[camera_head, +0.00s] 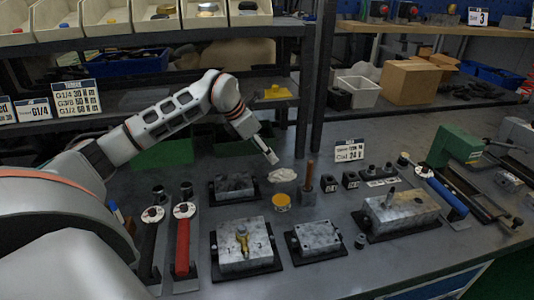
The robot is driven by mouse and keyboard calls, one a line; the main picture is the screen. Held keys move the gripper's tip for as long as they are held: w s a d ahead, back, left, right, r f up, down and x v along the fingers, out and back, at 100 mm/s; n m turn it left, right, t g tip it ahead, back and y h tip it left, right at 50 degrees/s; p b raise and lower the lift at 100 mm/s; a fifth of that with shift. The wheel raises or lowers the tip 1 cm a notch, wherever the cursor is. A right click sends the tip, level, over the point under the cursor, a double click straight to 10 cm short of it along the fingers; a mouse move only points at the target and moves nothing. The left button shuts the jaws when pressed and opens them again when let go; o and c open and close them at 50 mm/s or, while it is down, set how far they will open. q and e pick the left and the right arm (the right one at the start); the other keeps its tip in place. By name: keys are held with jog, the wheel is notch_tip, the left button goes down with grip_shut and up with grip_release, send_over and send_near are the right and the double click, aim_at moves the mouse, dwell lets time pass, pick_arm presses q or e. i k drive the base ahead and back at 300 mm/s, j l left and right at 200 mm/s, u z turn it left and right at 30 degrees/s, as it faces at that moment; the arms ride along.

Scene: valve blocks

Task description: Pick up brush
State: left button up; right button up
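The likely brush (310,174) shows as an upright brown handle standing in a small dark block or holder (306,198) near the middle of the bench. Its lower end is hidden in the holder, so I cannot see bristles. My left gripper (271,157) points down above a crumpled white cloth (282,175), to the left of the brown handle and apart from it. The gripper is small and seen edge-on; I see nothing held in it, and its finger opening is unclear. My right gripper is not in view.
A yellow-topped tin (281,202) stands left of the holder. Metal valve blocks (245,245) sit on dark mats around it. Red (183,245) and blue (446,195) tools lie at either side. A dark shelf post (318,80) rises behind.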

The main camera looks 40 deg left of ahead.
aim_at(309, 166)
jog(key=k+l, duration=0.8)
jog(key=l, duration=0.05)
